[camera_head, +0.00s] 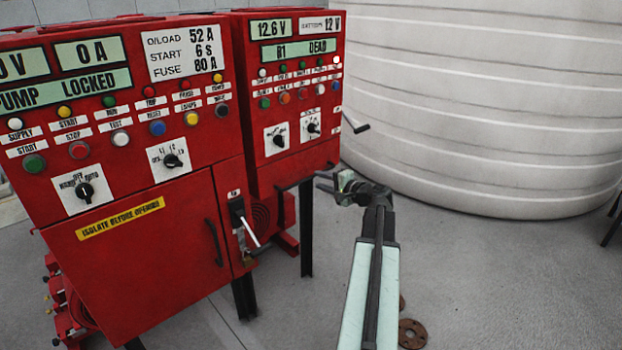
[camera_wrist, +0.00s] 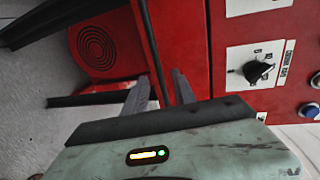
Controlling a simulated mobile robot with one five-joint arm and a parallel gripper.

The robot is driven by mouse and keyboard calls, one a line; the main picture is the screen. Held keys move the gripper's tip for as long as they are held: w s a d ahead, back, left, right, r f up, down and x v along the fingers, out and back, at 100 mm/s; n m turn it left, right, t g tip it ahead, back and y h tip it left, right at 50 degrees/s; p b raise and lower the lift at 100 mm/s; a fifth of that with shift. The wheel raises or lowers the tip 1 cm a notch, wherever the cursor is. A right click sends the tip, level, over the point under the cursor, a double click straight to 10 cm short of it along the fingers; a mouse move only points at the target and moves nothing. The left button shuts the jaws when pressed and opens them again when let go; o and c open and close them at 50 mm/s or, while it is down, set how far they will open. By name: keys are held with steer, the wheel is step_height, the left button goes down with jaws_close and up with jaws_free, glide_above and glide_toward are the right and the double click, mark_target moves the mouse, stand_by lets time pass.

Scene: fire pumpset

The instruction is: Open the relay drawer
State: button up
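The right red control cabinet (camera_head: 290,100) has a dark handle-like bar (camera_head: 298,184) along its lower edge. No label reading relay drawer is legible, so I cannot tell for sure which part it is. My gripper (camera_head: 328,182) is just right of this lower edge, pointing left toward the cabinet. In the wrist view my gripper (camera_wrist: 160,90) has its two fingers apart, with nothing visibly clamped. A thin dark bar (camera_wrist: 150,50) runs down toward the gap between them; I cannot tell whether it touches a finger. The red cabinet face (camera_wrist: 186,45) lies just beyond.
The left cabinet (camera_head: 130,250) has a closed door with a dark handle (camera_head: 213,242) and a lever switch (camera_head: 243,222). A crank (camera_head: 355,123) projects from the right cabinet's side. A large white tank (camera_head: 480,110) stands behind. Open floor (camera_head: 480,280) lies at right.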

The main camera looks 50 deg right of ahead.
mark_target(313, 177)
steer(key=w, duration=0.2)
steer(key=w+f, duration=0.1)
steer(key=w, duration=0.1)
steer(key=w+b, duration=0.1)
steer(key=shift+w+d+f, duration=0.15)
steer(key=shift+w+d, duration=0.25)
jaws_close()
stand_by(0.9)
